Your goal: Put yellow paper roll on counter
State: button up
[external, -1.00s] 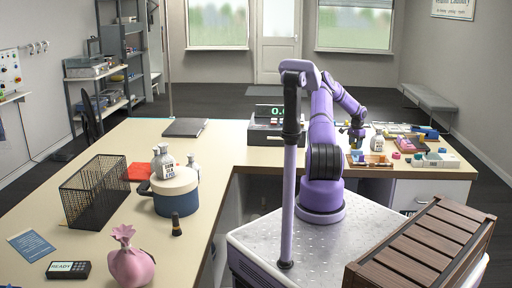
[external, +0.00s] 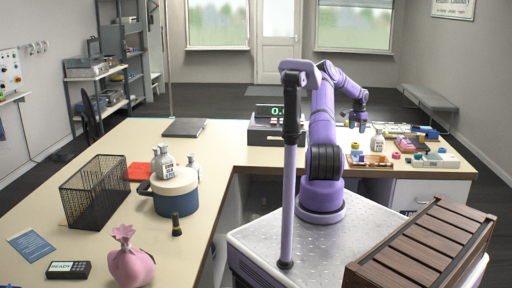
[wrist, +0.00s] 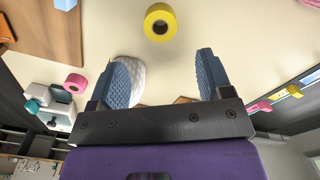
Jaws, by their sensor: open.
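The yellow paper roll (wrist: 160,22) rests on the cream counter (wrist: 215,25) with its round hole facing the wrist camera. In the external view, the small yellow roll (external: 355,146) sits at the edge of the wooden tray (external: 378,165); there I cannot tell whether it touches the tray. The counter (external: 225,145) also shows in the external view. My gripper (wrist: 165,65) is open, with its two blue ridged fingers wide apart and nothing between them. In the external view my gripper (external: 357,124) hangs above the counter, apart from the roll.
The wooden tray (wrist: 45,35) holds a blue block (wrist: 65,4). A pink roll (wrist: 75,83) lies nearby. A white bottle (external: 377,142) stands right of the gripper. A cash register (external: 268,132) is to the left. Bare counter surrounds the yellow roll in the wrist view.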

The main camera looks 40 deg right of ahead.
jog(key=shift+r, duration=1.5)
jog(key=w+a+r+n+t, duration=0.1)
jog(key=w+a+r+n, duration=0.3)
jog(key=a+r, duration=0.7)
jog(key=w+a+r+n+t, duration=0.1)
jog(key=w+a+r, duration=0.6)
jog(key=a, duration=0.8)
jog(key=s+a+r+n+t, duration=0.1)
jog(key=s+a+r+n, duration=0.2)
jog(key=a, duration=0.7)
jog(key=s+a+r+n, duration=0.1)
jog(key=a+r+n, duration=0.1)
jog(key=a+r, duration=0.5)
jog(key=s+a+f+n+t, duration=0.1)
jog(key=s+a+n, duration=0.4)
jog(key=s+a, duration=0.4)
jog(key=s+a+f+n+t, duration=0.1)
jog(key=s+a+n, duration=0.4)
jog(key=s+a, duration=0.5)
jog(key=a+f, duration=0.1)
jog(key=a, duration=0.5)
jog(key=shift+s+a+f, duration=0.25)
